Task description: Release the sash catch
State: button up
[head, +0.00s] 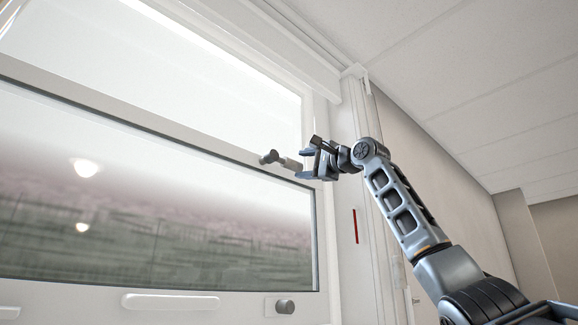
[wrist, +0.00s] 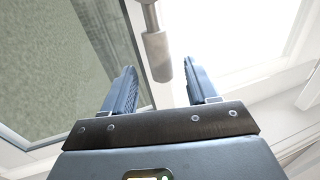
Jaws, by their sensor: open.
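The sash catch (head: 289,163) is a grey lever with a dark round pivot on the meeting rail of the white window, near its right end. In the wrist view, the catch (wrist: 156,55) shows as a thin rod with a thicker light grey end. My gripper (head: 302,164) is at the lever's free end, at the right of the rail. In the wrist view, my gripper (wrist: 160,68) is open, one finger on each side of the lever's end. I see gaps to both fingers and no clear contact.
The lower sash (head: 60,298) has a long white pull (head: 170,301) and a round grey knob (head: 285,306) along its bottom rail. The white window jamb (head: 352,130) stands close behind and right of my gripper. A thin red strip (head: 355,226) is on the frame below.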

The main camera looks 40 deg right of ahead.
aim_at(297, 164)
jog(key=p+x, duration=0.1)
jog(key=x, duration=0.3)
jog(key=shift+r+p, duration=0.2)
jog(key=shift+p, duration=0.2)
jog(key=shift+w, duration=0.8)
grip_shut()
